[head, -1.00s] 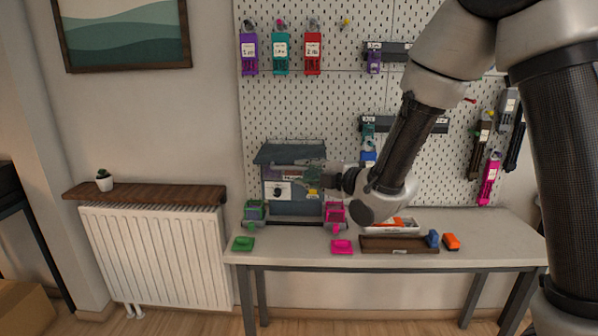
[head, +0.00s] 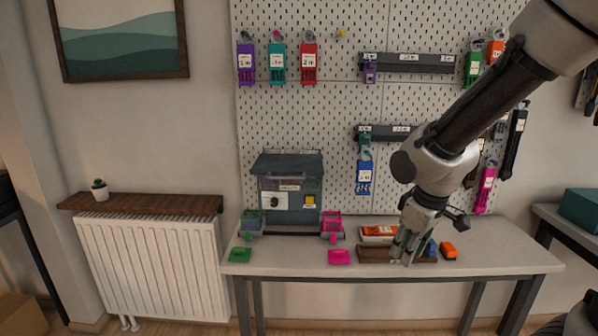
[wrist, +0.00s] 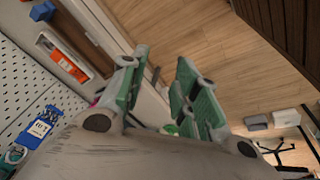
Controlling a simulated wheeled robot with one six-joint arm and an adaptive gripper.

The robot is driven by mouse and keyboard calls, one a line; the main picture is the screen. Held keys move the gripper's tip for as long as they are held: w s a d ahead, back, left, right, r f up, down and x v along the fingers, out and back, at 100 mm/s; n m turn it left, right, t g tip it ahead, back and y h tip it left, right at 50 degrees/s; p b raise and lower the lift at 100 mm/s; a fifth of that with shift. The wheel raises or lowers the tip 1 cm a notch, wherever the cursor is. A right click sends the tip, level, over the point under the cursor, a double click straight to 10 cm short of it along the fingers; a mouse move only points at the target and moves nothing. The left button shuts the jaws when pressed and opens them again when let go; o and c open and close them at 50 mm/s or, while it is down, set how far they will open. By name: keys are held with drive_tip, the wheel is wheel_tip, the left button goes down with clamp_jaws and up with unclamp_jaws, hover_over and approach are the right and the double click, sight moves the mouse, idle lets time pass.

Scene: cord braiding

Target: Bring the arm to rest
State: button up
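My gripper (head: 405,246) points down in front of the right part of the workbench (head: 490,258) in the head view. In the wrist view my gripper (wrist: 158,88) has its two green-padded fingers apart, with nothing between them but bench edge and floor. The arm reaches down from the upper right. The grey braiding machine (head: 290,217), with a yellow part on its front, stands on the bench to the left, well apart from the gripper.
A brown tray (head: 372,255) and a white tray with an orange item (head: 378,233) lie behind the gripper. Blue and orange blocks (head: 448,251) sit to the right. Green (head: 240,254) and pink (head: 339,257) pieces lie at the front edge. Tagged carriers hang on the pegboard (head: 300,120).

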drive_tip(key=s+d+r+m+t, duration=0.1)
drive_tip(key=s+d+r+m, duration=0.6)
drive_tip(key=s+d+r, duration=0.5)
drive_tip(key=shift+s+d+r+m+h, duration=0.35)
drive_tip(key=shift+s+r, duration=0.25)
drive_tip(key=shift+s, duration=0.55)
